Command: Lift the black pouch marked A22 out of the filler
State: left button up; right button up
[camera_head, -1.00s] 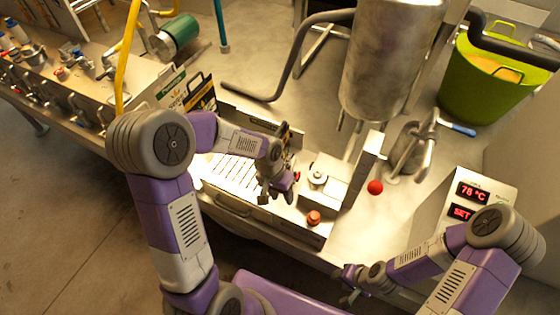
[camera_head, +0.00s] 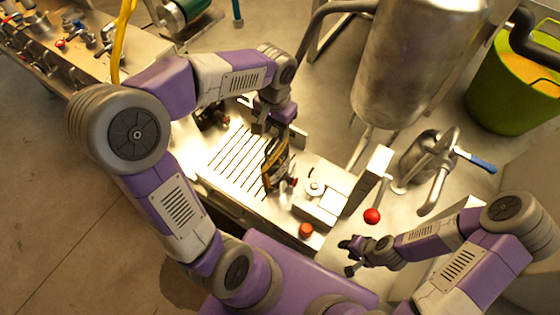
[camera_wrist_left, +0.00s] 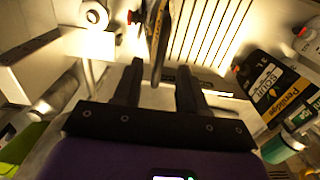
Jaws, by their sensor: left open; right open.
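The black pouch (camera_head: 275,163) with yellowish markings stands upright in the filler (camera_head: 325,190), beside its slatted tray; the A22 mark is not legible. In the left wrist view the pouch (camera_wrist_left: 161,32) appears nearly edge-on, its near end in the gap between the fingers. My left gripper (camera_head: 273,128) is open at the pouch's far upper end, and its two dark fingers also show in the left wrist view (camera_wrist_left: 160,75). Contact cannot be told. My right gripper (camera_head: 352,257) is open and empty, in front of the filler at the right.
A red knob (camera_head: 372,216) and a red button (camera_head: 306,230) are at the filler's right end. A steel tank (camera_head: 410,65) stands behind it. A green tub (camera_head: 505,100) is at the far right.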

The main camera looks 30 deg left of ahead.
aim_at(275, 136)
pick_arm(q)
jog(key=f, duration=0.6)
jog(key=shift+s+b, duration=0.2)
jog(key=shift+b, duration=0.1)
grip_shut()
jog(key=shift+r, duration=0.1)
dwell(0.8)
jog(key=shift+w+r, duration=0.1)
jog(key=shift+w, duration=0.05)
